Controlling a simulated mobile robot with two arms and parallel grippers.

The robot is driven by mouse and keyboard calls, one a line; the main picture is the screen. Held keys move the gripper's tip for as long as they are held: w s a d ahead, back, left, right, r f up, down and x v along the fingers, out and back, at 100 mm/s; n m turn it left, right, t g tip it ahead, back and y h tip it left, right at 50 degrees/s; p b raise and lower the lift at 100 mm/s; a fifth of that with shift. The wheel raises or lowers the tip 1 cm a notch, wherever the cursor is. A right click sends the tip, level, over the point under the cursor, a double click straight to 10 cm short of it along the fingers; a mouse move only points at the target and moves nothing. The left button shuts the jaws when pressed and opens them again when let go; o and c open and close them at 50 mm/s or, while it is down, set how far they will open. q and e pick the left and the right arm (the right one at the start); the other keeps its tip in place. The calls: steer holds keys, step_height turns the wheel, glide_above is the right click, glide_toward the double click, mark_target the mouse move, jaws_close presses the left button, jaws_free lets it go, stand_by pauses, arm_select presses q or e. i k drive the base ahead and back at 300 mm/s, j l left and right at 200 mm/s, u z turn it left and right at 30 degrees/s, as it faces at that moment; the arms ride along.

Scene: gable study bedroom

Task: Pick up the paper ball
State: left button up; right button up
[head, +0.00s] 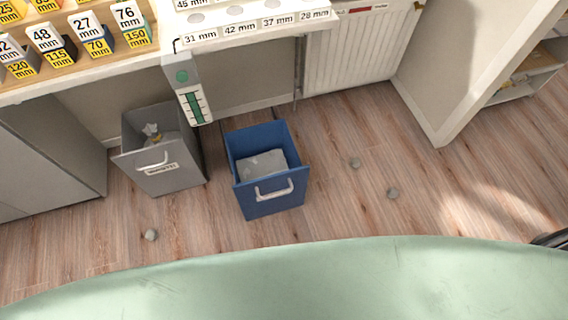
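Three small grey crumpled balls, which look like paper balls, lie apart on the wooden floor. One paper ball (151,235) is at the left, in front of the grey bin. A second ball (355,163) lies right of the blue bin, and a third ball (392,193) is a little nearer and further right. Neither of my grippers can be made out in the head view. A dark piece shows at the right edge, too cut off to identify.
A grey bin (190,165) with some litter inside and a blue bin (240,190) with grey contents stand under a shelf edge. A radiator (350,50) and a wall end (440,70) stand behind. A pale green rounded surface fills the bottom. Floor at right is open.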

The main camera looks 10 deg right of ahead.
mark_target(393, 193)
steer(key=k+j+z, duration=0.2)
steer(key=l+z, duration=0.1)
steer(key=z, duration=1.25)
steer(key=i+l, duration=0.15)
steer(key=i, duration=0.15)
steer(key=i+l, duration=0.15)
steer(key=i, duration=0.15)
steer(key=u, duration=0.05)
